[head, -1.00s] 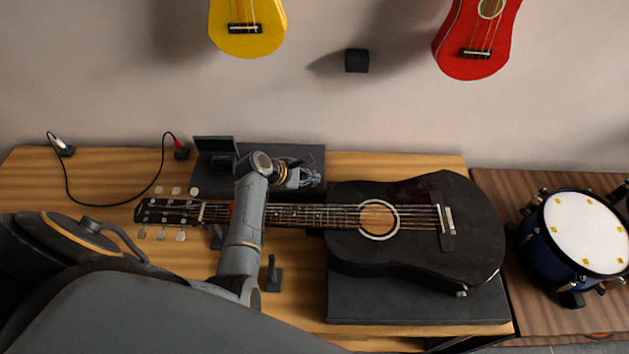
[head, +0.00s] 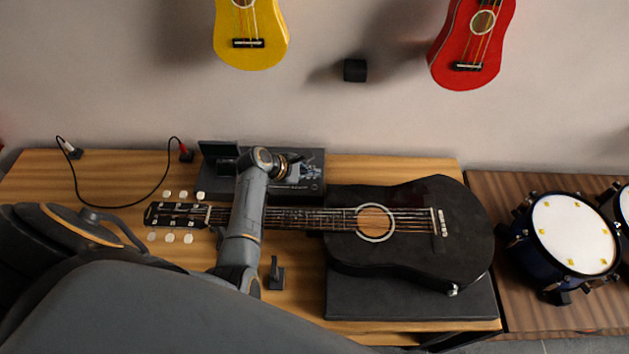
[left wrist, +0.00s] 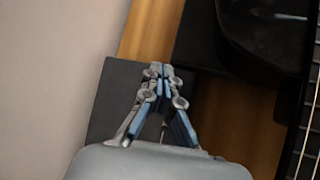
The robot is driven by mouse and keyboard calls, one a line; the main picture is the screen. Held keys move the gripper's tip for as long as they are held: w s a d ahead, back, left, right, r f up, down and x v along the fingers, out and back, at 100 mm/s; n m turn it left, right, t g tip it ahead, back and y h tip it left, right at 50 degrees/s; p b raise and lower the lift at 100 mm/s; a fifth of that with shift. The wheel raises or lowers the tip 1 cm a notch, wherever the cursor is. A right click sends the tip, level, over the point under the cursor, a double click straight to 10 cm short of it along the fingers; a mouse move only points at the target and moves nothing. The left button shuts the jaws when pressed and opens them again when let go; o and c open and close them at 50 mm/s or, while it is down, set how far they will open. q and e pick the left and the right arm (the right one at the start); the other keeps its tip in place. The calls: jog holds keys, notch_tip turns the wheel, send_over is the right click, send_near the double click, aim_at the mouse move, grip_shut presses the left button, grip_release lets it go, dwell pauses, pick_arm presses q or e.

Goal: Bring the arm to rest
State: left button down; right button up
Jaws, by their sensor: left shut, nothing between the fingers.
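My left arm reaches in from the left of the head view and crosses above the neck of the black guitar (head: 415,235). My left gripper (head: 312,172) is at the far side of the neck, over the dark box (head: 308,192) at the back of the wooden table. In the left wrist view the left gripper (left wrist: 160,70) shows with its fingertips together and nothing between them. The guitar's dark body edge (left wrist: 262,50) is to the right of it there. My right gripper is in neither view.
The guitar lies on a dark pad (head: 410,303) on the wooden table (head: 40,180). A cable (head: 95,203) lies at the back left. A small dark stand (head: 275,275) is near the arm. A blue drum (head: 572,235) stands right. Yellow (head: 252,40) and red (head: 470,45) ukuleles hang on the wall.

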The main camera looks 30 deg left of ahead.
pick_arm(q)
notch_tip(320, 180, up, 2)
jog(key=shift+p, duration=0.8)
